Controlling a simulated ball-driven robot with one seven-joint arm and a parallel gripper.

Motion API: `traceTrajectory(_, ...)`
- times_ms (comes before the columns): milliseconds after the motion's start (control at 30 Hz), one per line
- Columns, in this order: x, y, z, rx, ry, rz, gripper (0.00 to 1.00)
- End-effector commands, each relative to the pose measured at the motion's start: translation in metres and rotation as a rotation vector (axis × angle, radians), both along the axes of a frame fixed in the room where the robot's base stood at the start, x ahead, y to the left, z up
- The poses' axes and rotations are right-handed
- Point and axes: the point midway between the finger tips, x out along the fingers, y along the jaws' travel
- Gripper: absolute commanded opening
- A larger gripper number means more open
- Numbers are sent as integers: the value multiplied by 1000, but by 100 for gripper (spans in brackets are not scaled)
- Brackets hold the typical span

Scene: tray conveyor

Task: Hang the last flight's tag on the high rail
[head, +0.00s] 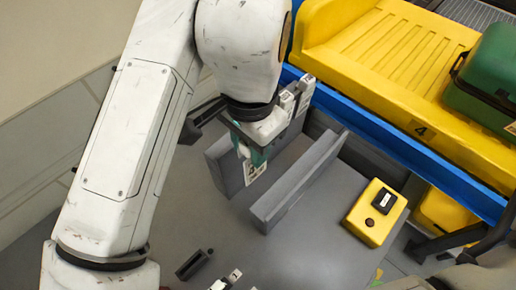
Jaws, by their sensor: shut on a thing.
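My gripper (258,154) points down at the middle of the picture, below my white arm. It is shut on a small white tag (255,170) with dark marks, which hangs between the teal fingers. The tag is in the air or close to the grey plates; its exact height is unclear. A long grey upright plate (296,182) stands just right of it, and another grey plate (222,166) stands to its left, partly hidden. I cannot tell which part is the high rail; the print on the tag is too small to read.
A yellow box with a dark button (374,213) sits right of the plates. A blue conveyor edge (400,148) carries a yellow tray (370,58) marked 4, with a green case (488,80). A dark block (194,264) and a white piece (228,281) lie at the front.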

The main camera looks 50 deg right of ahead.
Motion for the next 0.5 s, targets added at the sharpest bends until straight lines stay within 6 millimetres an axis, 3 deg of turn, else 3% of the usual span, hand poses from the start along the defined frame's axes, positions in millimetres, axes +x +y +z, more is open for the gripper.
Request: traceTrajectory(500, 33, 0, 0, 1, 0, 0, 3)
